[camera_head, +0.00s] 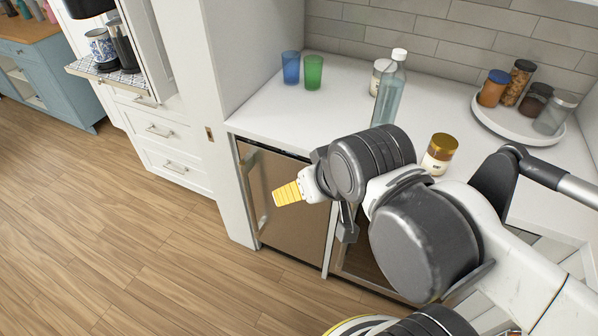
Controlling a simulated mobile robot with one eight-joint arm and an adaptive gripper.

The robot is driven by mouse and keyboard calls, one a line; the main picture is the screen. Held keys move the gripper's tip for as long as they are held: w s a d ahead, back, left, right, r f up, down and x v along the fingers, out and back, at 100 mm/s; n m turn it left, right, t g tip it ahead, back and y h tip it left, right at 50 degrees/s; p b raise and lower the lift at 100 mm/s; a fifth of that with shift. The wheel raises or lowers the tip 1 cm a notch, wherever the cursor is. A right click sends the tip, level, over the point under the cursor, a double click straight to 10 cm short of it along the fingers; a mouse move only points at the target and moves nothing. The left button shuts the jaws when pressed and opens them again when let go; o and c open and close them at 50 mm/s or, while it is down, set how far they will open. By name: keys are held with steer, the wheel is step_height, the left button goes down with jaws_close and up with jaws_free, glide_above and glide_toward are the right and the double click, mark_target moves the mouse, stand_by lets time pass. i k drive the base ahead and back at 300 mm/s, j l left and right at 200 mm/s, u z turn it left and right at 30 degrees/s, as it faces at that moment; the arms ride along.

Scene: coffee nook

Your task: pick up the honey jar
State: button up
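A jar with a gold lid and a pale label (439,153) stands upright on the white counter, just behind my arm. It looks like the honey jar, though its contents are hard to make out and its lower part is close to my arm's outline. My gripper (287,194) shows a yellow ridged pad and points left, over the front of the counter and the cabinet below. It is well to the left of the jar and apart from it. My own arm links hide much of the gripper, so its opening is unclear. I see nothing held in it.
A clear bottle with a white cap (390,88) and a white-lidded jar (379,76) stand behind the gold-lidded jar. A round white tray (490,125) at right holds several jars. Blue (291,68) and green (312,72) cups stand at back left. The counter's left front is clear.

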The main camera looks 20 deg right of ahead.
mark_target(442, 148)
steer(key=z, duration=1.55)
steer(key=j+z, duration=0.1)
steer(key=j, duration=0.4)
steer(key=i+j, duration=0.1)
steer(key=j, duration=0.45)
steer(key=z, duration=0.05)
